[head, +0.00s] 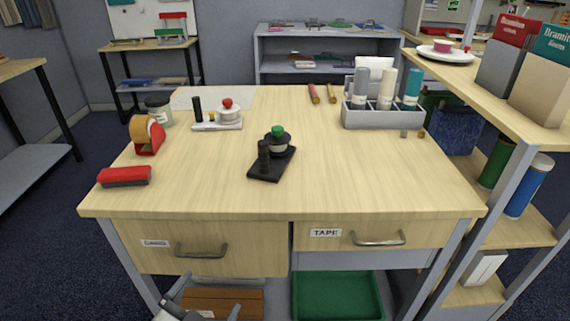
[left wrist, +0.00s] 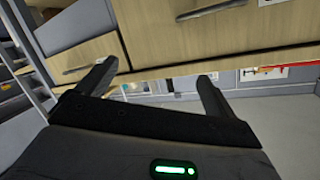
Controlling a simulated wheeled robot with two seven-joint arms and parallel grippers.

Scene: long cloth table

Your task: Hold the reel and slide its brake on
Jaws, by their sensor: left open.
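A reel-like device with a black base, a dark post, a pale drum and a green knob (head: 268,166) stands near the middle of the table. A similar device with a white base and a red knob (head: 222,122) stands behind it to the left. I cannot tell which part is a brake. My left gripper (head: 208,302) is low in front of the table, below the left drawer and well away from both devices. Its fingers are apart and empty in the left wrist view (left wrist: 158,74). My right gripper is not in view.
A tape dispenser (head: 146,135) and a red block-like brush (head: 124,176) lie at the table's left. A grey divided caddy (head: 382,118) stands at the back right. Drawer handles (head: 201,251) stick out at the front. The table's front and right are clear.

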